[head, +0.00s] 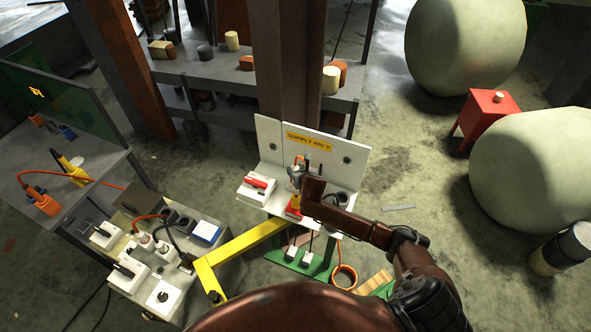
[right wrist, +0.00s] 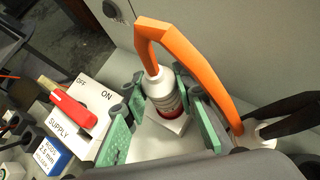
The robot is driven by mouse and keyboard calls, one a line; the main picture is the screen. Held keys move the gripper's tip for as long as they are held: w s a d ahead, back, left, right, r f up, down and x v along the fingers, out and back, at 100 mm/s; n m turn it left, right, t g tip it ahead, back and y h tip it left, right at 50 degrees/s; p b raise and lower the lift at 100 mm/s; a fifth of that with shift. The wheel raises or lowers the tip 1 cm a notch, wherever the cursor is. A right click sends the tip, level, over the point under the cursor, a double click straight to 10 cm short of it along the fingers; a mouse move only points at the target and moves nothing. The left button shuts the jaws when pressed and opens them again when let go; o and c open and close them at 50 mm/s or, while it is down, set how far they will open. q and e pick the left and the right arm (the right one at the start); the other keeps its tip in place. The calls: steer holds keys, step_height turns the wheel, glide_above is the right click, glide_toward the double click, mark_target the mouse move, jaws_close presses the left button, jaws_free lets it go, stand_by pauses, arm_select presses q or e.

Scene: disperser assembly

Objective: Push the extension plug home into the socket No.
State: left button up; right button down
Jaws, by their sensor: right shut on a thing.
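The extension plug (right wrist: 160,88) is a pale grey-white cylinder with print on its side and a thick orange cable rising from its top. In the right wrist view the green pads of my right gripper (right wrist: 165,105) stand on both sides of it, shut on it. The plug is upright over a white socket block (right wrist: 152,136). A red ring shows at its lower end; how deep it sits I cannot tell. In the head view my right gripper (head: 297,184) is at the white supply board (head: 340,165), and the arm partly hides the plug. My left gripper is not in view.
A white switch box (right wrist: 95,88) with a red lever, marked OFF, ON and SUPPLY, stands left of the plug. A dark cable end (right wrist: 285,125) is at the right. A yellow bar (head: 245,243) and a socket bench (head: 150,265) lie to the left in the head view.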

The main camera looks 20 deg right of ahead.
steer(key=shift+f+b, duration=0.55)
steer(key=shift+f, duration=0.55)
steer(key=c, duration=1.5)
jaws_free()
steer(key=shift+f, duration=0.1)
steer(key=v, duration=1.2)
steer(key=shift+w, duration=0.1)
